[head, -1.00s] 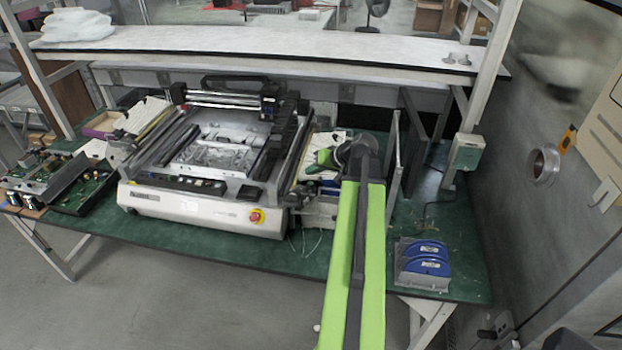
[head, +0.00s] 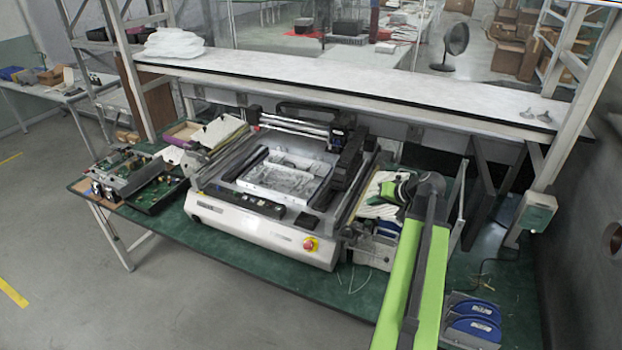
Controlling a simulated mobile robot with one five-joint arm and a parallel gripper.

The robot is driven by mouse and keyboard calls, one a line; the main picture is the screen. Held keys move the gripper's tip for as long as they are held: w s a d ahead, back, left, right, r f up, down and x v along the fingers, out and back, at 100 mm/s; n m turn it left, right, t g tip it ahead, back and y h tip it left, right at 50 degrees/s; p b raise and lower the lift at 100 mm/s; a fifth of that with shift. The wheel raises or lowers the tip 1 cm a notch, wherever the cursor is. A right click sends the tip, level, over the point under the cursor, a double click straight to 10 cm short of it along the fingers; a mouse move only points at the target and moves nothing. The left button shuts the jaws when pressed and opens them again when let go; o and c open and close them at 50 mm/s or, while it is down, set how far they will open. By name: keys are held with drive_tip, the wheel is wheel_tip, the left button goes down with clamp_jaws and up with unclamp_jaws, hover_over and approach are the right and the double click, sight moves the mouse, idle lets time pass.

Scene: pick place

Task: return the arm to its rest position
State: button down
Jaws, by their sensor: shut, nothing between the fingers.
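My arm shows at the lower right as a long bright green link (head: 415,285) with a dark strip along it. It runs up to a dark rounded joint (head: 430,184). A smaller green and black part of my arm shows just left of that joint, in front of the white machine's right side. My gripper's fingers cannot be made out; they are hidden beyond the joint or out of the picture.
A white machine (head: 255,232) with a red button stands on the green table (head: 180,245). Circuit boards (head: 125,180) lie to its left. Blue-and-grey blocks (head: 473,322) sit right of my arm. A shelf (head: 350,92) spans the back. Floor is clear at lower left.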

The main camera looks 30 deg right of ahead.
drive_tip(key=w+a+f+n+g+y+b, duration=0.15)
drive_tip(key=w+a, duration=0.35)
drive_tip(key=a, duration=0.5)
drive_tip(key=w+a+f+n+g+y+b, duration=0.1)
drive_tip(key=w+a+f+n+b, duration=0.2)
drive_tip(key=a, duration=0.8)
drive_tip(key=w+a+f+n+g+y+b, duration=0.1)
drive_tip(key=w+a+f+n, duration=0.15)
drive_tip(key=w+a, duration=0.55)
drive_tip(key=s+a+f+n+g+b, duration=0.1)
drive_tip(key=s+a+f, duration=0.2)
drive_tip(key=a, duration=0.6)
drive_tip(key=s+a+f+n+g+b, duration=0.1)
drive_tip(key=s+a+f+g, duration=0.15)
drive_tip(key=a, duration=0.75)
drive_tip(key=s+a+f+g+h+b, duration=0.1)
drive_tip(key=s+a+f+h, duration=0.2)
drive_tip(key=s, duration=0.1)
drive_tip(key=shift+m+g+h, duration=0.6)
drive_tip(key=shift+m+h, duration=0.2)
drive_tip(key=shift+h, duration=0.05)
drive_tip(key=s+d, duration=0.1)
drive_tip(key=d, duration=0.1)
drive_tip(key=s+d, duration=0.2)
drive_tip(key=shift+s+d, duration=0.1)
drive_tip(key=shift+d, duration=0.15)
